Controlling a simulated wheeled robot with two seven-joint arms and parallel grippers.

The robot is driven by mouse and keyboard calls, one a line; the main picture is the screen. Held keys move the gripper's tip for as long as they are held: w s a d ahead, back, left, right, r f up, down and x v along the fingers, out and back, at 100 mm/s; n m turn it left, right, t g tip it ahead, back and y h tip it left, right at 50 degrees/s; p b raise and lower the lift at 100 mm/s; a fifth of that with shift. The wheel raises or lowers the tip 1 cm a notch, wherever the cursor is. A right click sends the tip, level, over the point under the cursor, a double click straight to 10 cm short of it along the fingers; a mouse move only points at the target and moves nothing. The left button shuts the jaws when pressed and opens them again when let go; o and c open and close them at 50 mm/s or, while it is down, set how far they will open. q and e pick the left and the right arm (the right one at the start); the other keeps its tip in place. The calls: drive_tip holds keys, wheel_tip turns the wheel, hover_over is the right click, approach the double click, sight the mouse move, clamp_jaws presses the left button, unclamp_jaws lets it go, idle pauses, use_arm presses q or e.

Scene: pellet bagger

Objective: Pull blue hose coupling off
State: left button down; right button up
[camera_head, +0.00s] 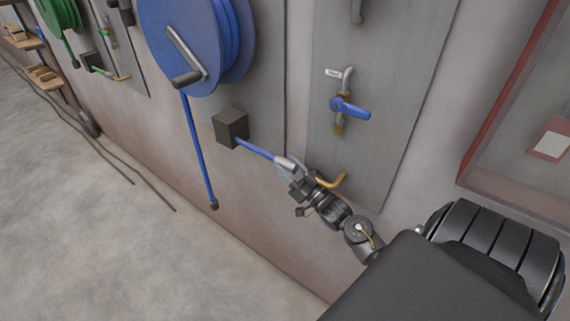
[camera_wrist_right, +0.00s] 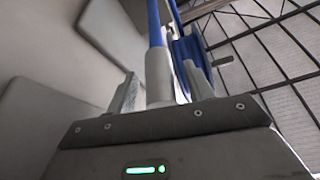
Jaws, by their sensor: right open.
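The blue hose coupling (camera_head: 286,162) is a pale grey sleeve on the end of a blue hose (camera_head: 254,148). My right gripper (camera_head: 294,174) is at the coupling, in front of the wall panel. In the right wrist view the coupling (camera_wrist_right: 158,75) stands between the two open fingers (camera_wrist_right: 160,88), with the blue hose (camera_wrist_right: 154,24) running on beyond it. The gripper hides the coupling's lower end. I cannot tell whether it sits on the brass outlet (camera_head: 333,182) beside the gripper. My left gripper is not in view.
A blue hose reel (camera_head: 190,35) with a crank hangs at upper left, above a dark block (camera_head: 230,128). A blue-handled valve (camera_head: 349,109) is on the grey panel (camera_head: 395,60). A green reel (camera_head: 60,14) is farther left. The floor (camera_head: 90,240) at left is mostly clear.

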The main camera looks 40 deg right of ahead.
drive_tip(key=b+v, duration=0.2)
drive_tip(key=v, duration=0.7)
drive_tip(key=shift+d, duration=0.1)
wheel_tip(320, 180, down, 20)
drive_tip(key=a+m+g+h, duration=0.1)
drive_tip(key=m+g+h, duration=0.15)
drive_tip(key=g, duration=0.25)
drive_tip(key=s+a+f+n+g, duration=0.1)
drive_tip(key=s+a+f+g, duration=0.25)
drive_tip(key=f, duration=0.55)
drive_tip(key=s+a+f+n+g, duration=0.15)
drive_tip(key=s+f, duration=0.25)
drive_tip(key=f, duration=0.5)
drive_tip(key=s+a+f+n+g, duration=0.1)
drive_tip(key=s+a+f+g, duration=0.2)
drive_tip(key=s+f, duration=0.3)
drive_tip(key=s+a+f+n+g, duration=0.1)
drive_tip(key=s+a+f+g, duration=0.2)
drive_tip(key=s, duration=1)
drive_tip(key=s+a+f+n+g, duration=0.1)
drive_tip(key=s+a+f+g, duration=0.2)
drive_tip(key=s+f, duration=0.7)
drive_tip(key=shift+a+n+g, duration=0.25)
drive_tip(key=shift+n+g, duration=0.05)
drive_tip(key=shift+g, duration=0.8)
